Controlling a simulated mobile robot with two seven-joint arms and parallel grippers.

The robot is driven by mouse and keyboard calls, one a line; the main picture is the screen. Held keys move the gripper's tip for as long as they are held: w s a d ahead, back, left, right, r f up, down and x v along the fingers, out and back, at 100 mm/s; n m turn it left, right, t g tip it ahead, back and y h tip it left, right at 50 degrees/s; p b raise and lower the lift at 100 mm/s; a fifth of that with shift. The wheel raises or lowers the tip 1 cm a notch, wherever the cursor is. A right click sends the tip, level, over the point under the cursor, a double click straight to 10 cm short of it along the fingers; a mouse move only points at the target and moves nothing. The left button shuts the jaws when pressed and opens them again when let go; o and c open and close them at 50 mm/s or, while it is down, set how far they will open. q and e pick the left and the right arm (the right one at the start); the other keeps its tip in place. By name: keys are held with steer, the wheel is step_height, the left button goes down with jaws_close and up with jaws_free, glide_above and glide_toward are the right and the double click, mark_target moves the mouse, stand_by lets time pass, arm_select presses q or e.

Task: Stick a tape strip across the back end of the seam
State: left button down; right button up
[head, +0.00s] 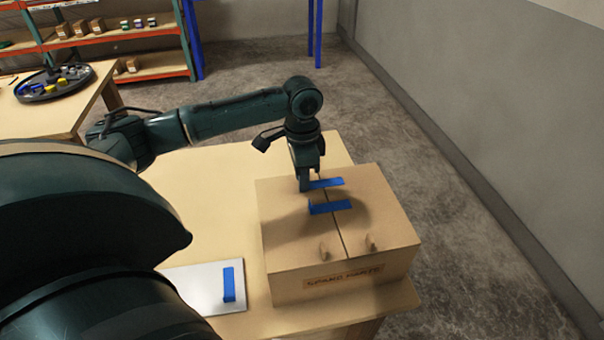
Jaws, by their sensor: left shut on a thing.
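A closed cardboard box (290,245) stands on the table in the head view. Its seam (338,232) runs from front to back between the two top flaps. One blue tape strip (331,207) lies across the seam near the middle of the top. My left gripper (304,186) points down over the back part of the box, shut on the left end of another blue tape strip (326,184). That strip spans the seam near its back end; whether it touches the cardboard I cannot tell. My right gripper is not in view.
A third blue strip (229,285) lies on a white plate (193,286) left of the box. Two small tabs (371,242) stick up near the box's front edge. The tabletop (222,180) behind and left of the box is clear.

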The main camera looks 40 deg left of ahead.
arm_select(q)
steer(key=c, duration=1.2)
jaws_free()
steer(key=shift+f, duration=0.1)
steer(key=shift+o, duration=0.2)
step_height(320, 180, up, 13)
steer(key=shift+b, duration=0.35)
